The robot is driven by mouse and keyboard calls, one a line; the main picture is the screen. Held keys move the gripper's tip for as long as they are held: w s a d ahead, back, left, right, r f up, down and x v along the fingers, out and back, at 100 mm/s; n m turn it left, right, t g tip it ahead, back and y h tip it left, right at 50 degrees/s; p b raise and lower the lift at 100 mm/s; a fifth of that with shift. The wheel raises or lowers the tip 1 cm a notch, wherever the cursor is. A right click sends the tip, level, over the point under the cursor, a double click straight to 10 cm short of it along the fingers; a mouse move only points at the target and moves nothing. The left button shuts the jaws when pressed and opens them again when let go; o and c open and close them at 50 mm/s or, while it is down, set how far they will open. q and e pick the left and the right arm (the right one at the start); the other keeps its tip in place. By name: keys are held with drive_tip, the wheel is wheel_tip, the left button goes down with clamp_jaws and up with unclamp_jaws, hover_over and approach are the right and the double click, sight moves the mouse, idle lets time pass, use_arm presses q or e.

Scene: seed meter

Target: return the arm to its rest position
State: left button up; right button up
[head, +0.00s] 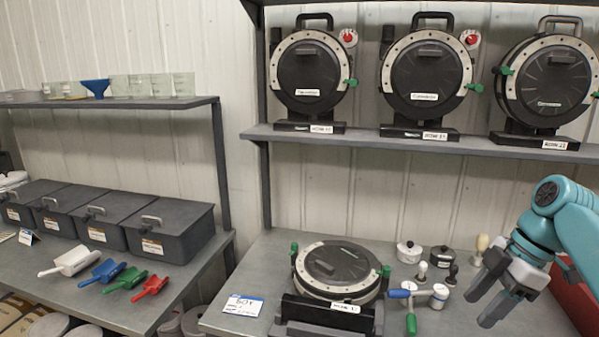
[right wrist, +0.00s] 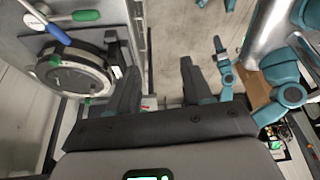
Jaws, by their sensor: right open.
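My right gripper (head: 491,301) is at the right of the head view, above the right part of the metal bench (head: 255,262). Its two dark fingers are apart with nothing between them. In the right wrist view the fingers of the right gripper (right wrist: 158,85) are also spread, with the floor beyond the gap. The round seed meter (head: 338,263) lies on its dark stand on the bench, left of the gripper and apart from it. The meter also shows at the left of the right wrist view (right wrist: 75,75). My left gripper is not in view.
A tool with blue and green handles (head: 411,322) lies beside the meter. Small knobs and lidded pots (head: 409,252) stand behind it. A card (head: 243,305) lies at the front left. Several meters (head: 308,75) stand on the upper shelf. A red container (head: 573,295) is behind the right arm.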

drive_tip(key=w+a+f+m, duration=0.2)
drive_tip(key=a+f+m, duration=0.1)
drive_tip(key=f, duration=0.6)
drive_tip(key=w+a+f+m, duration=0.2)
drive_tip(key=w+f, duration=0.1)
drive_tip(key=f, duration=0.5)
drive_tip(key=s+a+f+m, duration=0.2)
drive_tip(key=s+a+f, duration=0.1)
drive_tip(key=f, duration=0.5)
drive_tip(key=s+a+f+m, duration=0.2)
drive_tip(key=a+f+m, duration=0.15)
drive_tip(key=f, duration=0.45)
drive_tip(key=s+a+f+m, duration=0.2)
drive_tip(key=s+a+f, duration=0.1)
drive_tip(key=s, duration=0.4)
drive_tip(key=s+a+f+m, duration=0.2)
drive_tip(key=s+f, duration=0.3)
drive_tip(key=s, duration=0.3)
drive_tip(key=s+a+f+m, duration=0.3)
drive_tip(key=s+m, duration=0.1)
drive_tip(key=s, duration=0.3)
drive_tip(key=shift+s+a+f+h, duration=0.2)
drive_tip(key=shift+a+f+h, duration=0.1)
drive_tip(key=shift+f, duration=0.1)
drive_tip(key=shift+m, duration=0.25)
drive_tip(key=shift+c, duration=0.7)
